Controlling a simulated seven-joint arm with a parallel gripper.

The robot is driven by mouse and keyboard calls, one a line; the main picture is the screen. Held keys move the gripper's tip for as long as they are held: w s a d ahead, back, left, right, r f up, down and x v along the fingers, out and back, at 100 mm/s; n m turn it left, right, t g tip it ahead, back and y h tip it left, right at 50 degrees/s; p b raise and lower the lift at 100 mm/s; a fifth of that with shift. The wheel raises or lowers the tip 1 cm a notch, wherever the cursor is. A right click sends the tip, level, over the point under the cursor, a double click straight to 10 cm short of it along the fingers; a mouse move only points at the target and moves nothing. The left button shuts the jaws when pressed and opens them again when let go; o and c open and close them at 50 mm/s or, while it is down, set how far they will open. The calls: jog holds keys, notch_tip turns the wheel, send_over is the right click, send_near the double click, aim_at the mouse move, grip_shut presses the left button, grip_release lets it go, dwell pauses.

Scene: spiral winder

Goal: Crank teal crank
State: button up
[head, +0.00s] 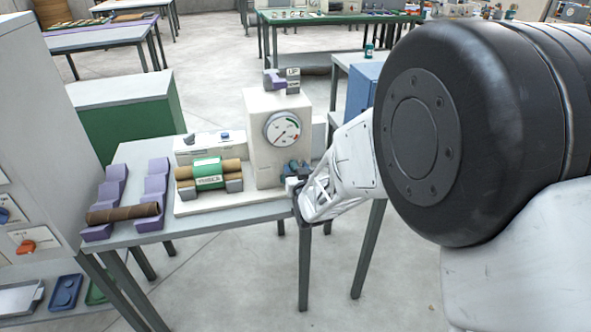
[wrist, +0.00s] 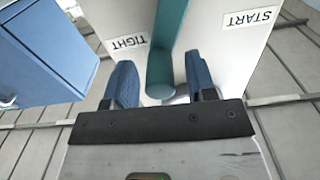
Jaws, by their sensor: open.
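The teal crank (wrist: 166,45) shows in the wrist view as a round teal bar with its rounded end facing me, against a white machine face. My gripper (wrist: 162,80) is open, with one blue finger on each side of the bar's end. A gap shows beside each finger, and I see no firm grip. In the head view my gripper (head: 296,170) is at the right front of the white machine (head: 265,150). The crank cannot be made out there, behind my gripper and arm.
The machine has a dial (head: 283,129) and a purple lever (head: 275,80) by an "UP" label. A green-banded roll (head: 209,174) lies on its base. A brown roll (head: 122,212) rests on purple racks at left. A blue cabinet (wrist: 45,50) stands beside the machine. "TIGHT" and "START" labels flank the crank.

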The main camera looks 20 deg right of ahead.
jog(key=shift+w, duration=0.35)
grip_shut()
